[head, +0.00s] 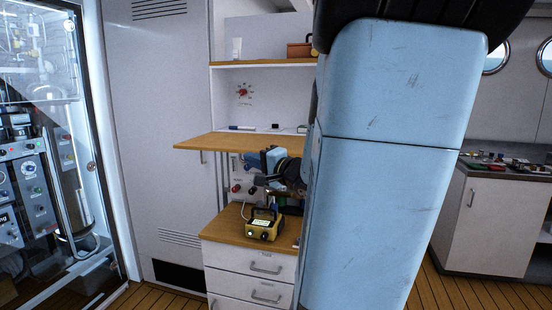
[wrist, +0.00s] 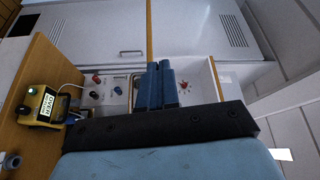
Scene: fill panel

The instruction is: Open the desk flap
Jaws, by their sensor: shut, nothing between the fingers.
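The desk flap, a wooden board (head: 215,143), sticks out about level from the white cabinet in the head view. In the wrist view its thin wooden edge (wrist: 149,28) shows nearly edge-on behind my fingers. My gripper (head: 250,160) is just below the flap's front edge in the head view, above the lower counter. In the wrist view my gripper (wrist: 160,66) has its blue fingers together and empty, pointing toward the flap's edge. I cannot tell whether they touch it. My arm hides the flap's right end in the head view.
A yellow device (head: 264,224) stands on the lower wooden counter (head: 225,226), above white drawers (head: 265,268). A panel with a red dial (head: 243,91) is above the flap. A glass-fronted cabinet (head: 45,170) stands at left. Wooden floor (head: 160,298) shows in front.

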